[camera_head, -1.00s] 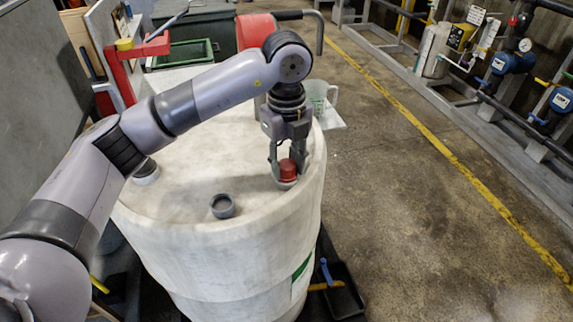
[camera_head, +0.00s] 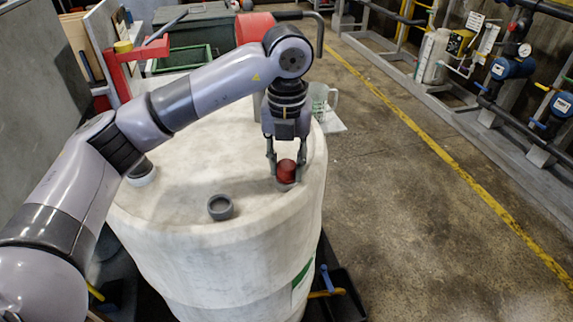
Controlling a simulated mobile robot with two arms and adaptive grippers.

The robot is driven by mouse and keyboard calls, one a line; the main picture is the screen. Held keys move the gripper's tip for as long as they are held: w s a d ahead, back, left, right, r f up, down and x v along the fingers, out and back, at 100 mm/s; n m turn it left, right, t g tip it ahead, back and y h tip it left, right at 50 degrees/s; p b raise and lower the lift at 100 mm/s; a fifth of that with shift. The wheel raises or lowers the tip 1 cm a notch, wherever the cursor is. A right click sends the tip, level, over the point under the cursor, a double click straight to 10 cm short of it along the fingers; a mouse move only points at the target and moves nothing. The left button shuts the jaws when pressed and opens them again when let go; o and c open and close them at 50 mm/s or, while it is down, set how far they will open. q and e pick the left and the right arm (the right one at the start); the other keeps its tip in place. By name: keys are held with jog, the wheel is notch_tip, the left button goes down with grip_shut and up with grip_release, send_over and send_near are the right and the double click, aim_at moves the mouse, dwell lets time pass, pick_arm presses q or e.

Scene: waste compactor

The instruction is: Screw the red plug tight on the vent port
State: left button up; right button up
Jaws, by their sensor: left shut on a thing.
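The red plug (camera_head: 287,170) stands upright at the right part of the white drum's top (camera_head: 185,212). A grey ring shows just below it, which looks like the vent port (camera_head: 286,184); whether the plug is fully seated I cannot tell. My left gripper (camera_head: 287,165) points straight down from above, its fingers on both sides of the plug and shut on it. My right gripper is not in view.
A grey open port or cup (camera_head: 220,207) sits on the drum top, left of the plug. A clear jug (camera_head: 321,100) stands behind the drum. A dark dustpan-like thing (camera_head: 347,295) lies on the floor at the drum's right. The floor farther right is clear.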

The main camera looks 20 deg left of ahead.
pick_arm(q)
jog(key=o, duration=1.3)
jog(key=shift+c, duration=0.2)
jog(key=shift+c, duration=0.4)
